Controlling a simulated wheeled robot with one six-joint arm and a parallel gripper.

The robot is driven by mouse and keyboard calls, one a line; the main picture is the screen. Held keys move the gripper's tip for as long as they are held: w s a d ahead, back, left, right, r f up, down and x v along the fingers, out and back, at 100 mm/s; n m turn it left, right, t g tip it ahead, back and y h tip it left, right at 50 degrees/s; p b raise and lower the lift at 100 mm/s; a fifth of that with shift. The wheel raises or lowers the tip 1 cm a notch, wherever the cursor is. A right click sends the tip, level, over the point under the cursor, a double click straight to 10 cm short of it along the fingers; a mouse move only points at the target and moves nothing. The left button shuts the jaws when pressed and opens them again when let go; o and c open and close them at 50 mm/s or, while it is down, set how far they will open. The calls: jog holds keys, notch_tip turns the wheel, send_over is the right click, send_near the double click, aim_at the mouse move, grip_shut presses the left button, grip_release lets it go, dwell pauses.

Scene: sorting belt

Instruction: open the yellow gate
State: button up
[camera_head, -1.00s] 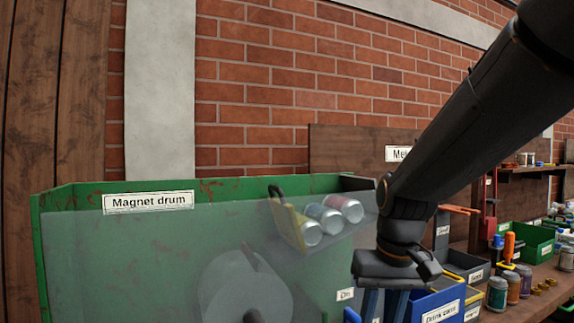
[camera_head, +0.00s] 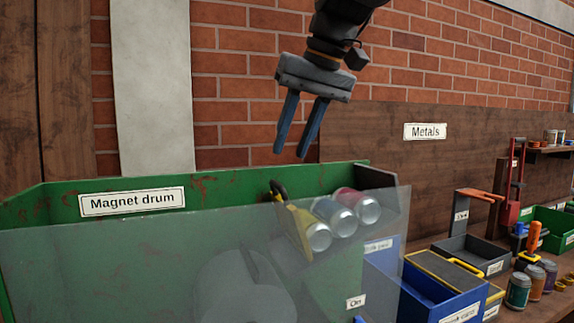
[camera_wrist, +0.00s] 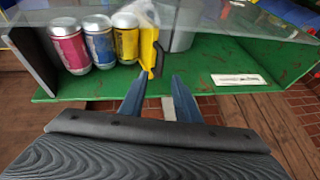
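The wrist view also shows a yellow can (camera_wrist: 124,40) beside the gate. My gripper (camera_head: 290,153) is open and empty, fingers pointing down, above the bin and a little above the handle, not touching it.
A clear panel (camera_head: 130,270) covers the bin's front, with a grey drum (camera_head: 240,285) behind it. The blue bin (camera_head: 430,295), grey trays and several small cans stand to the right. A brick wall (camera_head: 240,100) is behind; the air around my gripper is free.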

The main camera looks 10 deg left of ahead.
jog(key=p+x, duration=0.1)
jog(key=x, duration=0.6)
jog(key=shift+w+a+f+p, duration=0.15)
jog(key=shift+w+f+p, duration=0.05)
jog(key=shift+p, duration=0.15)
jog(key=shift+c, duration=0.4)
grip_shut()
